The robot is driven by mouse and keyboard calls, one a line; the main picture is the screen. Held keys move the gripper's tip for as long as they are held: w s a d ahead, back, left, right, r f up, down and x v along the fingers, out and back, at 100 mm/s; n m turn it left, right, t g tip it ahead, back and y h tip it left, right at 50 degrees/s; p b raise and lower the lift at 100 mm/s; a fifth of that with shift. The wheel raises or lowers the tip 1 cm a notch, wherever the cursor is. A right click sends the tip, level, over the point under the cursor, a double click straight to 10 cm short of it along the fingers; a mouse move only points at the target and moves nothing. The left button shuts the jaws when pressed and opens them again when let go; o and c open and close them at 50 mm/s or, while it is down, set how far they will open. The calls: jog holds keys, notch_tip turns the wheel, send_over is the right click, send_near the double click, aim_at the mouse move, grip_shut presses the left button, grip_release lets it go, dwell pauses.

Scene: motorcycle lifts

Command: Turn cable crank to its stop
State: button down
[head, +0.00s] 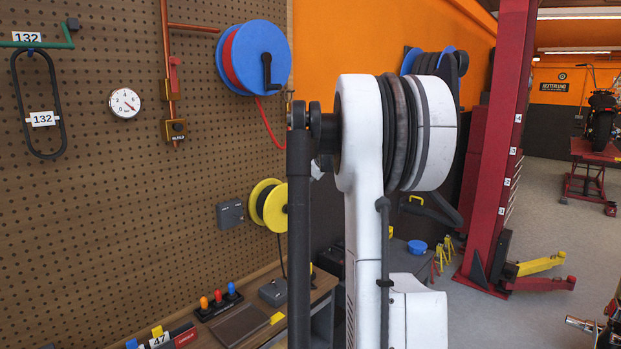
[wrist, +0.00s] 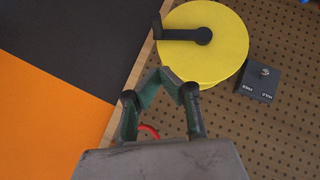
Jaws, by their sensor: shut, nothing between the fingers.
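The yellow cable reel (wrist: 215,65) fills the upper middle of the wrist view, mounted on the pegboard. Its black crank (wrist: 180,34) runs from the hub to the left, with a short handle at the outer end. In the head view the yellow reel (head: 277,208) is at the pegboard's lower right, with dark cable on it; its crank cannot be made out there. My gripper (wrist: 167,76) has green fingers, shut and empty, with the tips over or near the reel's lower left edge in the picture, below the crank. In the head view it is hidden behind my arm.
A grey switch box (wrist: 258,79) sits beside the yellow reel. A blue reel (head: 255,60) with its own black crank and red hose hangs higher up. Below is a bench (head: 255,315) with coloured-top items. A gauge (head: 125,103) and copper pipe (head: 167,60) are further left.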

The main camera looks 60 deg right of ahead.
aim_at(305, 196)
jog(key=x, duration=0.3)
jog(key=s+p+x, duration=0.1)
jog(key=x, duration=0.2)
jog(key=f+p+x, duration=0.1)
jog(key=x, duration=0.1)
jog(key=shift+d+f, duration=0.35)
jog(key=shift+d, duration=0.15)
jog(key=shift+d+f, duration=0.2)
jog(key=shift+f, duration=0.25)
jog(key=shift+w+f, duration=0.15)
